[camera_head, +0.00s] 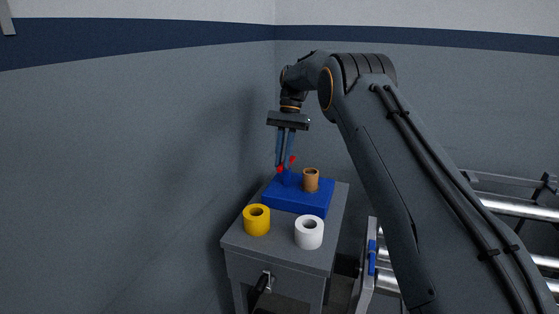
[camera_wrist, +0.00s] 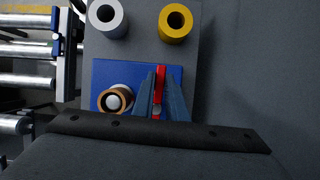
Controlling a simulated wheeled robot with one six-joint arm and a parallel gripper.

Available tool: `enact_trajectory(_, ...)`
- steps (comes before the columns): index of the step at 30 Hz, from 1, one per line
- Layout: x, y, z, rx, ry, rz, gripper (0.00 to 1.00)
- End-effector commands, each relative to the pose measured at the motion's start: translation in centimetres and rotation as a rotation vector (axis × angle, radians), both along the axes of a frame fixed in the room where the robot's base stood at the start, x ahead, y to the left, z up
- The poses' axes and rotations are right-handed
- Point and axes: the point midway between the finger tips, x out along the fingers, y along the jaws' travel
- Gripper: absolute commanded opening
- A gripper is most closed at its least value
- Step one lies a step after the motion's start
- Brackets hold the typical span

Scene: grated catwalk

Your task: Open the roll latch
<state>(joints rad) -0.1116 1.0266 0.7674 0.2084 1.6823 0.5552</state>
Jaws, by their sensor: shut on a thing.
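A blue base (camera_head: 300,204) sits on a grey cabinet top, and a brown roll (camera_head: 311,180) stands on it. In the wrist view the brown roll (camera_wrist: 115,99) has a pale round core inside. A red latch piece (camera_wrist: 160,76) shows at the right of the blue base (camera_wrist: 110,70); in the head view red (camera_head: 292,159) shows beside the fingertips. My gripper (camera_head: 284,164) points down over the back left of the base. Its fingers (camera_wrist: 158,92) are shut on the red latch piece. The fingers hide part of the latch.
A yellow roll (camera_head: 257,220) and a white roll (camera_head: 309,232) stand at the front of the grey cabinet (camera_head: 280,255). A grey wall (camera_head: 130,150) is close on the left. Metal rollers (camera_head: 520,208) lie to the right.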

Motion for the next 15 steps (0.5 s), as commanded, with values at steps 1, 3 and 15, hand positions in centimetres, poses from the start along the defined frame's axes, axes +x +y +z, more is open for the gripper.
enact_trajectory(1, 0.07, -0.3, -0.04, -0.001, -0.003, 0.012, 0.0)
enact_trajectory(3, 0.07, -0.53, -0.02, -0.001, -0.003, 0.029, 0.0)
enact_trajectory(15, 0.0, -0.95, 0.02, -0.001, -0.003, 0.058, 0.0)
